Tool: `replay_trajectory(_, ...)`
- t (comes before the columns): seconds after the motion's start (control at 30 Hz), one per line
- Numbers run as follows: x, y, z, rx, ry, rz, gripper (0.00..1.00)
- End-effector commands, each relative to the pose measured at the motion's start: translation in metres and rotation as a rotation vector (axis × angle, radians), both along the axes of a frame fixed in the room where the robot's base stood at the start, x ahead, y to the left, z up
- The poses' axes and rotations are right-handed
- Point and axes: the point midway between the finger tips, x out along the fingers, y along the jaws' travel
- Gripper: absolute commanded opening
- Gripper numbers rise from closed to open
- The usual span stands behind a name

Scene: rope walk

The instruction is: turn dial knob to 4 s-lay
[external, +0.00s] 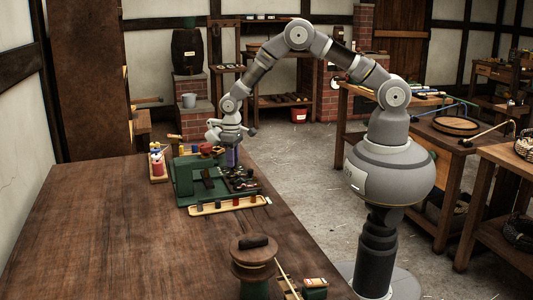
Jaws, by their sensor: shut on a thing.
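A green machine (184,178) stands on the far part of the wooden table, with a dark panel (243,183) of small parts on its right side. My gripper (232,160) points down at the back of this panel. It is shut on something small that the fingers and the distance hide. A bluish, upright shape shows at the fingers, and I cannot tell whether it is part of my gripper. The dial knob and its markings are too small to tell apart, so its setting cannot be read.
A light tray (228,204) with several small coloured pieces lies in front of the machine. A box of coloured bottles (157,165) stands at its left. A wooden spool (253,262) stands near the table's front. The table's left and middle are clear.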

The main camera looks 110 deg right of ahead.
Motion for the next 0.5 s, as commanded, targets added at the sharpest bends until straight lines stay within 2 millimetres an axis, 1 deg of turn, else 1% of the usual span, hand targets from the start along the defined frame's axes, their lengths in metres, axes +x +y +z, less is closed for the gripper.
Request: replay_trajectory(0.5,0.0009,-0.0011,0.0020,-0.002,-0.003,0.488,0.03)
